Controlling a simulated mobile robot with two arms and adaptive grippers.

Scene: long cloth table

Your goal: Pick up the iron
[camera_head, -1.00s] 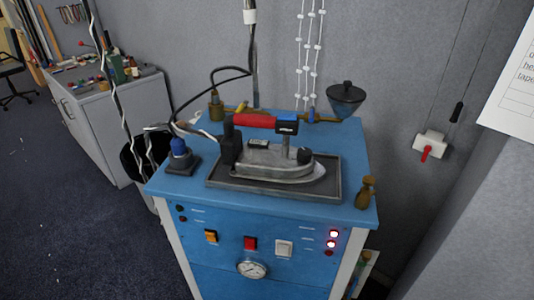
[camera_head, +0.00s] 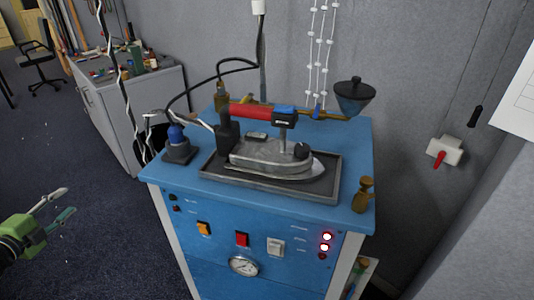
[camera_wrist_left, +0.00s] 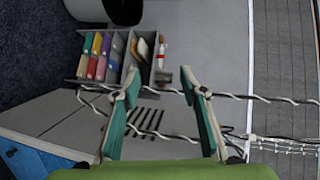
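The iron (camera_head: 262,160) has a grey metal body, a red handle and a black rear part. It rests on a dark tray (camera_head: 325,190) on top of the blue steam station (camera_head: 215,255) in the head view. My left gripper (camera_head: 68,202) is at the lower left of the head view, apart from and to the left of the station. Its fingers are spread with nothing between them. The left wrist view shows the same open fingers (camera_wrist_left: 158,82); the iron is not visible there. My right gripper is not in view.
A blue-topped bottle (camera_head: 177,145) stands left of the tray, and a small brown bottle (camera_head: 363,194) stands at the front right. A funnel (camera_head: 353,95) is behind. Black cables and white twisted cords hang nearby. A grey cabinet (camera_head: 140,105) stands at the left.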

